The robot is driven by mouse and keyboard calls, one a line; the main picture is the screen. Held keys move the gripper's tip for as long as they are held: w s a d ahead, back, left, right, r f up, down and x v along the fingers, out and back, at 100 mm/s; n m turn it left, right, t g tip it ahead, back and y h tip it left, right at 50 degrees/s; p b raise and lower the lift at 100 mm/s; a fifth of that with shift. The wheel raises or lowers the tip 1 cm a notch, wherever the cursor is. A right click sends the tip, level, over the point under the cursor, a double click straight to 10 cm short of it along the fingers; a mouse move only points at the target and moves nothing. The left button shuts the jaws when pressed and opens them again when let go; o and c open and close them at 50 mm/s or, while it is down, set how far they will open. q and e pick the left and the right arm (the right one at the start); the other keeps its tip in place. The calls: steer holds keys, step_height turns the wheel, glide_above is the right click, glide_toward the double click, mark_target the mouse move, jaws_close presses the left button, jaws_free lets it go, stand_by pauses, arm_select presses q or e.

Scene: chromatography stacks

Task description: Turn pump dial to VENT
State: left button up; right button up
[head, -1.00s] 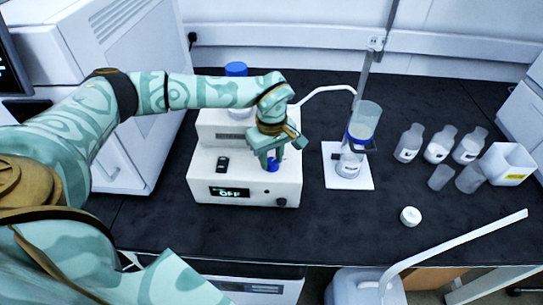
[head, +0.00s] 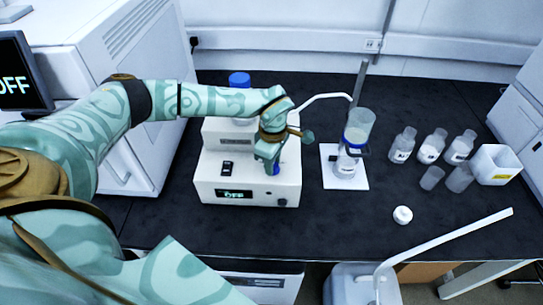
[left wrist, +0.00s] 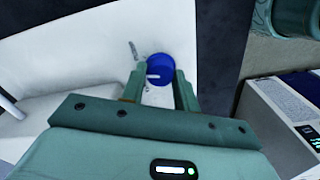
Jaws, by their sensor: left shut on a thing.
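My right gripper is not in view.
A blue-capped bottle (head: 239,80) stands behind the pump. A stand with a filter funnel (head: 358,128) is to the right. The front bench is mostly clear.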

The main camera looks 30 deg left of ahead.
arm_select(q)
steer(key=n+p, duration=0.1)
steer(key=n, duration=0.1)
steer(key=n+p, duration=0.3)
steer(key=n, duration=0.1)
steer(key=shift+r+n, duration=0.25)
steer(key=shift+n, duration=0.05)
steer(key=n+p, duration=0.3)
steer(key=n, duration=0.1)
steer(key=shift+f+n, duration=0.15)
steer(key=shift+n, duration=0.25)
steer(key=o, duration=1)
steer(key=shift+c, duration=0.2)
step_height(320, 180, up, 16)
steer(key=p, duration=0.2)
